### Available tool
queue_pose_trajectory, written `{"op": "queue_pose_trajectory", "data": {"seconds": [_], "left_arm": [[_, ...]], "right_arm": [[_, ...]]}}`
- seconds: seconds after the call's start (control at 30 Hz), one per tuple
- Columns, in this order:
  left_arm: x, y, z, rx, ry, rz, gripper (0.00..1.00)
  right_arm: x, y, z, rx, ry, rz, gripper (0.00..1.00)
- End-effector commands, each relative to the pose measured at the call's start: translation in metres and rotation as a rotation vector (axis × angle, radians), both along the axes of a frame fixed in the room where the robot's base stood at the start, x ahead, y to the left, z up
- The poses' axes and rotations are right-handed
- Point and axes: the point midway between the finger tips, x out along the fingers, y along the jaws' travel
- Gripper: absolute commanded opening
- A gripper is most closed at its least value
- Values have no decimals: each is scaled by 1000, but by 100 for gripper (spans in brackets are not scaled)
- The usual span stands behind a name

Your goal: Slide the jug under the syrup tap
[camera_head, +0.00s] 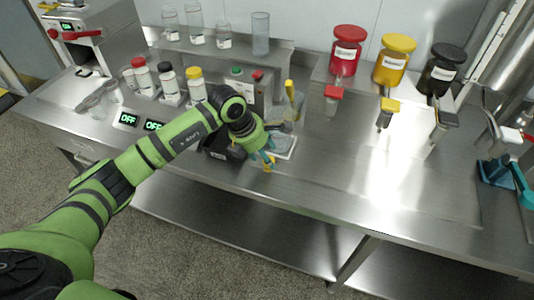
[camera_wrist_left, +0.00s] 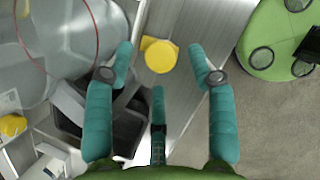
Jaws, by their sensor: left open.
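A clear grey vessel (camera_head: 286,108), which looks like the jug, stands behind my left gripper, partly hidden. In the wrist view, a large clear body with a red ring (camera_wrist_left: 75,38) fills the upper left. A yellow knob (camera_wrist_left: 160,55) lies ahead between the fingers; a yellow piece also shows at the fingertips in the head view (camera_head: 269,165). My left gripper (camera_head: 268,157) is open, its teal fingers spread (camera_wrist_left: 163,88), with nothing visibly gripped. Three syrup dispensers stand at the back right: red (camera_head: 347,52), yellow (camera_head: 393,62) and black (camera_head: 442,72), each with a tap below.
A black bin (camera_head: 217,146) stands beside the gripper, left of a pale plate (camera_head: 284,147). Several bottles (camera_head: 168,82) and two OFF displays (camera_head: 128,119) are to the left. Teal items (camera_head: 497,172) lie at the far right. The steel counter (camera_head: 380,185) below the taps is clear.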

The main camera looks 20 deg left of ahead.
Motion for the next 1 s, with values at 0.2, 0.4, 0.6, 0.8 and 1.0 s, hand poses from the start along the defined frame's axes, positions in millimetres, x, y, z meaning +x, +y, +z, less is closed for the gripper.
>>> {"op": "queue_pose_trajectory", "data": {"seconds": [0.2, 0.4, 0.6, 0.8, 1.0], "left_arm": [[5, -6, -18, -3, 0, 0, 56], [6, -7, -20, -2, -1, 0, 56], [6, -7, -20, -3, -1, 0, 8], [6, -8, -19, -5, -4, -1, 0], [6, -43, -20, -13, -8, -10, 0]], "right_arm": [[0, -3, 7, -3, -1, 1, 40], [0, -5, 6, -6, 0, 1, 40], [0, -5, 6, -6, 1, 1, 40], [0, -5, 6, -6, 1, 1, 40], [0, -5, -4, -7, 0, 0, 40]]}}
